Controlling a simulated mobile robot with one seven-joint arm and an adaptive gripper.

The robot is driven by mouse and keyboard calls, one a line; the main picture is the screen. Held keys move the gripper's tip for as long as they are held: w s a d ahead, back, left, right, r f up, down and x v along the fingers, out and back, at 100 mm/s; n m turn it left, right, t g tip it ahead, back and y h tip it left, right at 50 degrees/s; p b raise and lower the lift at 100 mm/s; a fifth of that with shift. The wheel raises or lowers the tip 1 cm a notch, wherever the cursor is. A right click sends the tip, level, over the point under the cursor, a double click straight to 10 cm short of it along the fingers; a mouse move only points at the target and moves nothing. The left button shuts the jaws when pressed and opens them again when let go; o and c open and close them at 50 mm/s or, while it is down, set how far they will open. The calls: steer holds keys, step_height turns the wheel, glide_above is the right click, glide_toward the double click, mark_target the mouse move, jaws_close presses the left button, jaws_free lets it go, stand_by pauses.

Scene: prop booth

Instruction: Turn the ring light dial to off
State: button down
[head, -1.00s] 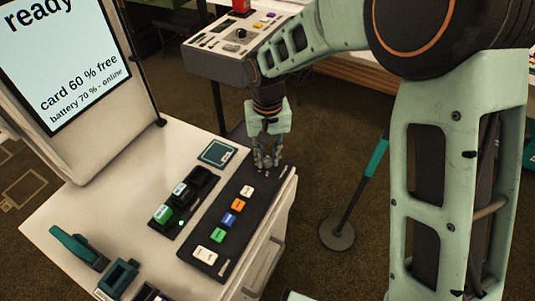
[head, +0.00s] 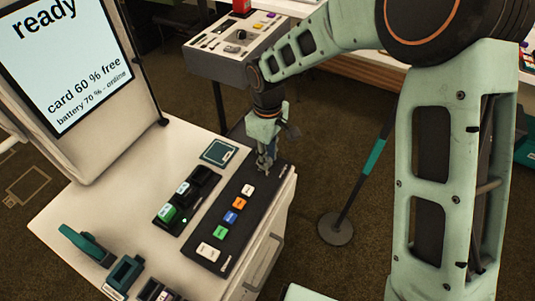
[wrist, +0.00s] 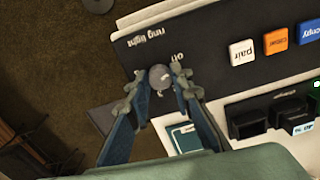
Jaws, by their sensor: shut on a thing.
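The ring light dial (wrist: 159,76) is a small round grey knob at the end of a black control panel (head: 236,243). The printed words "ring light" and "off" show beside it in the wrist view. My gripper (wrist: 160,84) is shut on the dial, one finger on each side. In the head view my gripper (head: 266,166) points down at the panel's far end and hides the dial. I cannot make out which way the dial's mark points.
The panel also carries white, orange, blue and green buttons (head: 230,217) near the dial. A charger block (head: 187,196) and a teal-edged pad (head: 219,152) stand to the left. A screen (head: 65,60) rises behind. A stand with a round base (head: 336,228) is on the floor to the right.

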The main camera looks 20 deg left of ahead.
steer(key=shift+n, duration=0.6)
steer(key=c, duration=1.7)
jaws_free()
step_height(320, 180, up, 12)
